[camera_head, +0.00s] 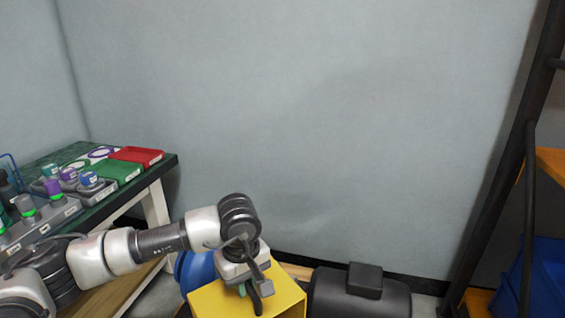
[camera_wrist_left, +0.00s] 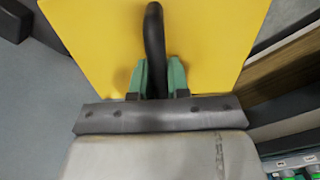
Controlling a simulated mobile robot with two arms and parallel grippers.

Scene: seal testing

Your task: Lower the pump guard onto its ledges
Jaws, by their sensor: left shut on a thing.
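The yellow pump guard (camera_head: 284,300) is at the bottom middle of the head view, and its flat yellow top fills much of the left wrist view (camera_wrist_left: 100,40). A black handle (camera_wrist_left: 154,40) stands on that top. My left gripper (camera_head: 254,290) is over the guard, with its green fingers (camera_wrist_left: 160,78) shut on the handle. The guard's lower edges and the ledges are hidden, so I cannot tell whether they touch. My right gripper is not in view.
A blue rounded pump part (camera_head: 192,268) shows left of the guard. A dark motor (camera_head: 350,292) lies close on its right. A green-topped table (camera_head: 165,163) with trays and boxes stands at left. A dark rack (camera_head: 530,150) with a blue bin (camera_head: 545,275) stands at right.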

